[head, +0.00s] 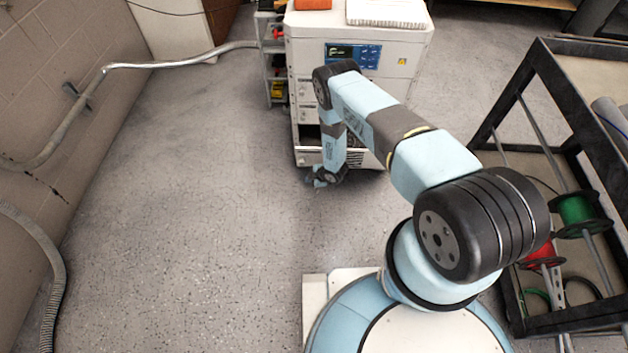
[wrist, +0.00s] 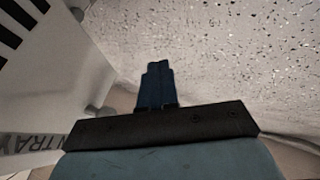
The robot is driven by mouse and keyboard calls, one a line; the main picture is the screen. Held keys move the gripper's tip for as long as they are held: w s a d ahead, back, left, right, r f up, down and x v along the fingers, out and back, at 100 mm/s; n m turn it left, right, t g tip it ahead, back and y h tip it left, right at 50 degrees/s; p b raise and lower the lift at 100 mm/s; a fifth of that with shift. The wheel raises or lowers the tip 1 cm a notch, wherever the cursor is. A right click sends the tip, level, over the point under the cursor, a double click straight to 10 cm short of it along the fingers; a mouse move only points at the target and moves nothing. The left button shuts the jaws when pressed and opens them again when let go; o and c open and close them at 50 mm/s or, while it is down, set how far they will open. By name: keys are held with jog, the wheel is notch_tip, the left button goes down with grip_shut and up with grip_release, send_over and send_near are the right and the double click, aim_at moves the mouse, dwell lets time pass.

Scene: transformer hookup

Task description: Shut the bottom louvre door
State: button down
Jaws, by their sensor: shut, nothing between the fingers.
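The white cabinet (head: 362,50) stands at the top middle of the head view. Low on its front is a pale slatted panel (head: 308,156), which looks like the bottom louvre door, with a dark gap above it. My arm hides part of it, so how far open it is cannot be told. My gripper (head: 319,182) is low at the cabinet's front, just below this panel. In the wrist view my gripper (wrist: 157,72) is shut and empty, with a white panel with black slots (wrist: 22,22) to its left. Contact cannot be made out.
A small shelf rack (head: 272,60) stands against the cabinet's left side. A black-framed cart with a green spool (head: 577,212) and a red spool (head: 540,256) stands at right. Pipes run along the left wall. The speckled floor (head: 190,200) left of centre is clear.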

jog(key=s+d+r, duration=0.2)
jog(key=s+r, duration=0.2)
jog(key=r, duration=0.2)
jog(key=shift+d, duration=0.2)
jog(key=shift+s+r, duration=0.1)
